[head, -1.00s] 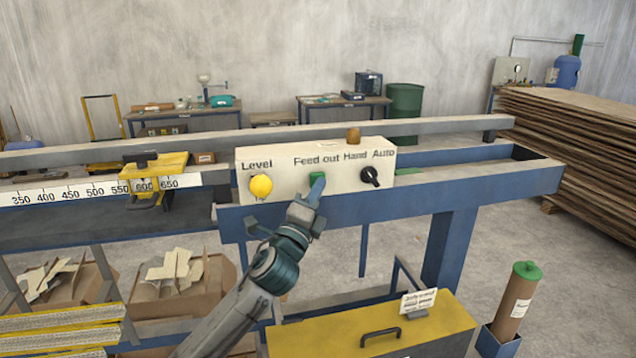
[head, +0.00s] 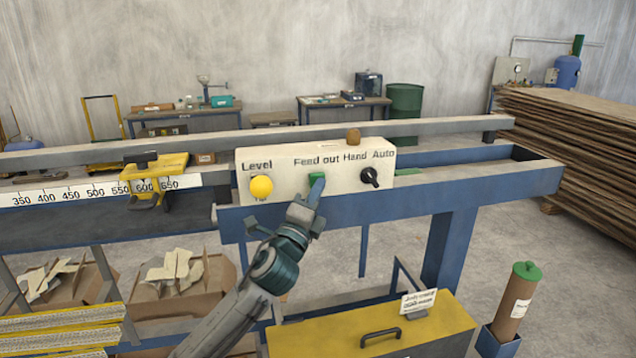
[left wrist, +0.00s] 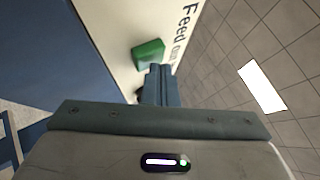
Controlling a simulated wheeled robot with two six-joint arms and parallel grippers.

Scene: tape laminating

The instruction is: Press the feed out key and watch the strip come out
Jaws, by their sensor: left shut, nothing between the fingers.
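The control box (head: 281,163) is a cream panel on the blue machine frame. It carries a yellow Level knob (head: 261,187), a green feed out key (head: 314,178) and a black Hand/Auto switch (head: 369,176). My left gripper (head: 316,188) is shut, with its blue fingertips at the green key, overlapping its lower right part. In the left wrist view the shut fingers (left wrist: 158,82) are close beside the green key (left wrist: 148,53). I cannot tell whether they touch it or whether the key is pressed in. No strip is clearly seen coming out. My right gripper is not in view.
A yellow stop (head: 155,178) sits on the ruler scale (head: 75,192) at left. A small brown knob (head: 353,136) stands on the box top. Below are a yellow-topped case (head: 340,330) and a green-capped tube (head: 520,300). Cardboard is stacked (head: 575,140) at right.

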